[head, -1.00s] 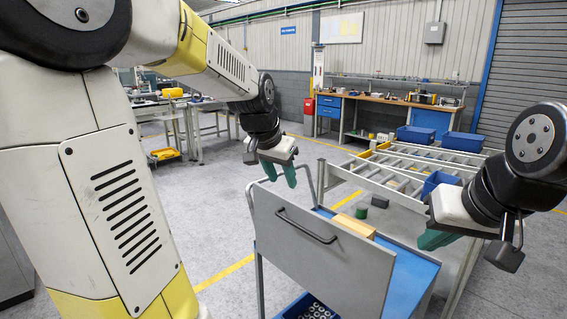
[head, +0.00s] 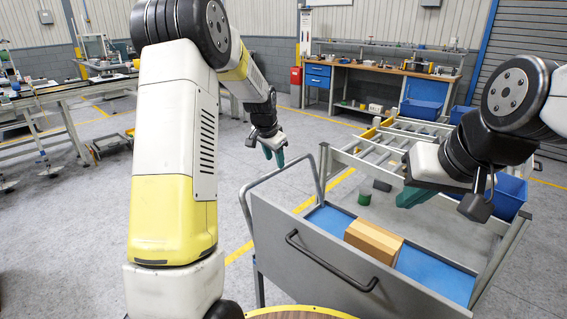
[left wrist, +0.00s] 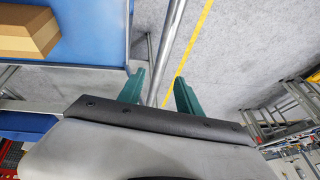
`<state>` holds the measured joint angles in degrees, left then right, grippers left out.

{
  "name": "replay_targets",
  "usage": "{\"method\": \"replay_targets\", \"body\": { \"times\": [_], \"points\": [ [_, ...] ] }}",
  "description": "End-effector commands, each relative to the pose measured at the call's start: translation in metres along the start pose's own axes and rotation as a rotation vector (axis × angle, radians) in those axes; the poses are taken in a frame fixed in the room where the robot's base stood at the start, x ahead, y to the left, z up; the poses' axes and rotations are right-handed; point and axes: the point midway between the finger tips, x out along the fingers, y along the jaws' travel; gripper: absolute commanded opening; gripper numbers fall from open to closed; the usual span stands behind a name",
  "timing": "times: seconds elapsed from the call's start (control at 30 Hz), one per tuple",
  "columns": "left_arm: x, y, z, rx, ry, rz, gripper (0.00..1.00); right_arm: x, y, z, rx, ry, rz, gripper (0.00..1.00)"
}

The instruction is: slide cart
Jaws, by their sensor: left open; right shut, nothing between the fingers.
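The cart (head: 330,262) has a grey front panel with a black handle (head: 330,268), a blue deck and a bent grey push rail (head: 282,172) at its left. A cardboard-brown box (head: 373,241) lies on the deck. My left gripper (head: 273,158) is open near the rail. In the left wrist view a grey tube (left wrist: 168,55) runs in line with the gap between its green fingers (left wrist: 158,92); I cannot tell if it lies between them or beyond. My right gripper (head: 412,197) is shut and empty above the cart's right side.
A workbench (head: 375,95) is along the back wall. The floor left of the cart is open. A round wooden top (head: 300,314) shows at the bottom edge.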

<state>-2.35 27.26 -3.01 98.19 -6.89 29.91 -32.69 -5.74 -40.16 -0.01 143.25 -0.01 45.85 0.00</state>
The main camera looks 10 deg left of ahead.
Motion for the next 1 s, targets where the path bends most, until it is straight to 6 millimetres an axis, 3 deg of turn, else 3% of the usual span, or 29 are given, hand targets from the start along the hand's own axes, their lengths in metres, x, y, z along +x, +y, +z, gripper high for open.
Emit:
{"method": "replay_targets", "body": {
  "times": [0.1, 0.3, 0.67, 0.87, 1.0],
  "points": [
    [0.021, 0.000, 0.001, -0.001, -0.002, 0.002, 0.41, 0.000, 0.000, 0.000, 0.000, 0.000, 0.000, 0.00],
    [0.045, 0.000, 0.001, -0.002, -0.001, 0.002, 0.41, 0.000, 0.000, 0.000, 0.000, -0.001, 0.000, 0.00],
    [0.050, 0.000, 0.000, -0.002, 0.000, 0.000, 0.41, 0.000, 0.000, 0.000, 0.000, -0.001, 0.000, 0.00],
    [0.050, 0.000, 0.000, -0.002, 0.000, 0.000, 0.02, 0.000, 0.000, 0.000, 0.000, -0.001, 0.000, 0.00],
    [0.050, 0.000, 0.000, -0.002, 0.000, 0.000, 0.00, 0.000, 0.000, 0.000, 0.000, -0.001, 0.000, 0.00]
  ]
}}
